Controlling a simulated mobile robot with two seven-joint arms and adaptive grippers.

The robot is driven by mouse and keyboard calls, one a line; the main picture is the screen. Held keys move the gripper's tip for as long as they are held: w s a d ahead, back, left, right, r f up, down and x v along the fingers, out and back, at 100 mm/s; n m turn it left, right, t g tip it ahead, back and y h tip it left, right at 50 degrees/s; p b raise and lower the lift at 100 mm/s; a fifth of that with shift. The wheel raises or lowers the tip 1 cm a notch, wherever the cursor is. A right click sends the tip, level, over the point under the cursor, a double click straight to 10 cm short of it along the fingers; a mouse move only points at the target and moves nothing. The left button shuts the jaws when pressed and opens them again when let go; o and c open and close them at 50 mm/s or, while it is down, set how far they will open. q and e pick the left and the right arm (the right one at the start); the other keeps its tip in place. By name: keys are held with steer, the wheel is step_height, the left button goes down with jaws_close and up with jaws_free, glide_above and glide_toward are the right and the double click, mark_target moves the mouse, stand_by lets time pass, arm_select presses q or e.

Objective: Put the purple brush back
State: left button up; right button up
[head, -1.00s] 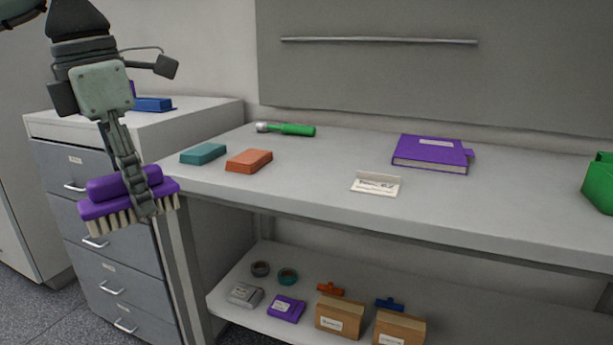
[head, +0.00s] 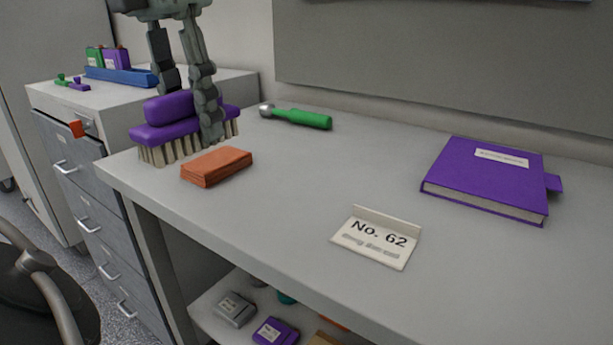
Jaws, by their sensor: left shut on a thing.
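The purple brush (head: 168,132) has a purple back and handle with pale bristles pointing down. My left gripper (head: 205,130) is shut on it, with its fingers reaching down from above. The brush is over the left end of the grey bench (head: 300,200), just behind an orange block (head: 217,166). I cannot tell whether the bristles touch the bench top. The teal block seen earlier is hidden behind the brush or out of sight. My right gripper is not in view.
A green-handled tool (head: 297,117) lies at the back. A drawer cabinet (head: 70,110) with a blue tray (head: 120,77) is at left. The bench middle is clear.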

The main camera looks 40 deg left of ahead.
arm_select(q)
steer(key=w+f, duration=0.2)
steer(key=w, duration=0.1)
steer(key=w+d+f+p, duration=0.1)
steer(key=w+f, duration=0.1)
steer(key=w, duration=0.2)
steer(key=w+d+f, duration=0.1)
steer(key=w+f, duration=0.2)
steer(key=w, duration=0.1)
steer(key=shift+p, duration=0.3)
steer(key=shift+f, duration=1.95)
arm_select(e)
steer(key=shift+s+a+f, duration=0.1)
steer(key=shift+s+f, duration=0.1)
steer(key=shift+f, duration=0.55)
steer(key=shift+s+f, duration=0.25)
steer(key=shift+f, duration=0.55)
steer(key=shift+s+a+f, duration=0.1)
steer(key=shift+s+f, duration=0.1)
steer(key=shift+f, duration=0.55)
arm_select(q)
steer(key=shift+w+f, duration=0.1)
steer(key=o, duration=1.1)
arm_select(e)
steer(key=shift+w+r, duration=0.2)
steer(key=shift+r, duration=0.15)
